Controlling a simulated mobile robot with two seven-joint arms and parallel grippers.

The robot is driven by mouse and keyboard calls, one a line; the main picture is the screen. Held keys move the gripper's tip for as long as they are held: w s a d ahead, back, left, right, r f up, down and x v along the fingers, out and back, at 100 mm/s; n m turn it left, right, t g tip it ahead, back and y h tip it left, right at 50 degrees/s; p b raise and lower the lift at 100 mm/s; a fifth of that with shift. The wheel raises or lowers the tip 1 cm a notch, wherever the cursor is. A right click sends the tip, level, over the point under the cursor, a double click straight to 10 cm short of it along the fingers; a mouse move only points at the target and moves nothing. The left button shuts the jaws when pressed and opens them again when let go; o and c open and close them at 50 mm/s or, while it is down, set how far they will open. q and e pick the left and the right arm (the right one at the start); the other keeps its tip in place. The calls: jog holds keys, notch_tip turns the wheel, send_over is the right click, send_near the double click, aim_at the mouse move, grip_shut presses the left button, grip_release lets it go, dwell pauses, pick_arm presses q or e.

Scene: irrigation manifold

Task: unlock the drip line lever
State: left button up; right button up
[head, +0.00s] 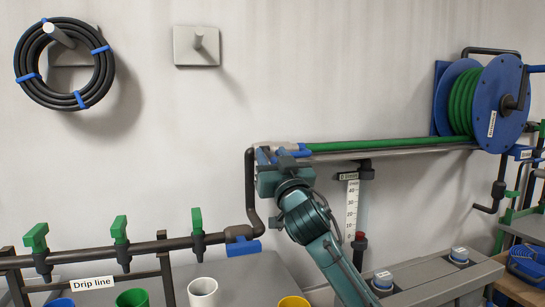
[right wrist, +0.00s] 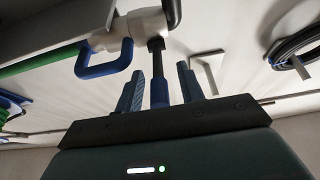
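In the right wrist view, a lever with a black stem and blue grip (right wrist: 159,92) hangs from a pale fitting (right wrist: 143,27) on a dark pipe. My right gripper (right wrist: 160,72) is open, with one finger on each side of this lever; a gap shows on both sides. In the head view, my right gripper (head: 268,158) is at the top of the bent black riser pipe (head: 251,182), by the green hose's end, and hides most of the lever. The "Drip line" label (head: 92,283) hangs under a dark pipe with green-handled valves (head: 119,228). My left gripper is not in view.
A blue U-shaped handle (right wrist: 106,66) is close beside the fingers. A green hose (head: 385,144) runs right to a blue reel (head: 492,104). A blue handle (head: 244,247) sits at the drip pipe's right end. Cups (head: 203,292) stand below. The wall above is mostly free.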

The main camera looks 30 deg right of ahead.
jog(key=shift+c, duration=0.4)
grip_shut()
